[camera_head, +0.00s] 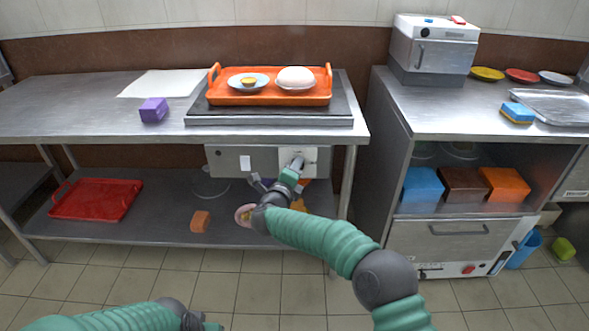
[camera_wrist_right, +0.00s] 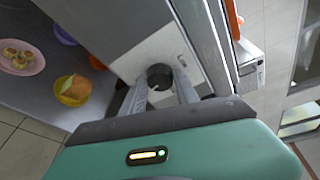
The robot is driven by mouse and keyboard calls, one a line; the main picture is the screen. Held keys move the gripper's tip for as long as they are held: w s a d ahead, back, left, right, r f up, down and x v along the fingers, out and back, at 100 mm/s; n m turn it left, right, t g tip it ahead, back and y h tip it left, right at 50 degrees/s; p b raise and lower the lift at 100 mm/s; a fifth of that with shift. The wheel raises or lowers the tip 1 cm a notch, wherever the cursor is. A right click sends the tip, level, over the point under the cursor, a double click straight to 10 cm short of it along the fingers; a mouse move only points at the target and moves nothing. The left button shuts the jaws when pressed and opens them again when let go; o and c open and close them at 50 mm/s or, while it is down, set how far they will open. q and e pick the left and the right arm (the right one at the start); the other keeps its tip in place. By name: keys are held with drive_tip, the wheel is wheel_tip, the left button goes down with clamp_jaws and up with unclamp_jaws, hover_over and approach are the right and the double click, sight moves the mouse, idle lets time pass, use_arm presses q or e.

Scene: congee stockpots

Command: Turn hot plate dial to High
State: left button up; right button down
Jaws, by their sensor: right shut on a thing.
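The hot plate (camera_head: 270,122) is set into the left counter, with a control panel (camera_head: 228,161) under the counter's front edge. Its dark round dial (camera_wrist_right: 159,76) shows in the right wrist view, on a pale plate of the panel. My right gripper (camera_wrist_right: 160,92) is shut on the dial, one finger on each side. In the head view the right gripper (camera_head: 297,163) reaches up to the panel and hides most of the dial. The dial's setting cannot be read. My left gripper (camera_head: 205,325) shows only partly at the bottom edge.
An orange tray (camera_head: 322,97) on the hot plate holds a white bun (camera_head: 296,79) and a plate with a small tart (camera_head: 248,81). A purple block (camera_head: 153,110) stands left of it. The lower shelf holds a red tray (camera_head: 97,214). A cabinet (camera_head: 455,180) stands to the right.

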drive_tip(key=shift+s+f+m+g+y, duration=0.1)
drive_tip(key=shift+f+m+g+y, duration=0.3)
drive_tip(key=shift+m, duration=0.5)
drive_tip(key=shift+r, duration=0.1)
drive_tip(key=c, duration=1.1)
unclamp_jaws()
drive_tip(key=shift+o, duration=0.9)
drive_tip(key=shift+r, duration=0.15)
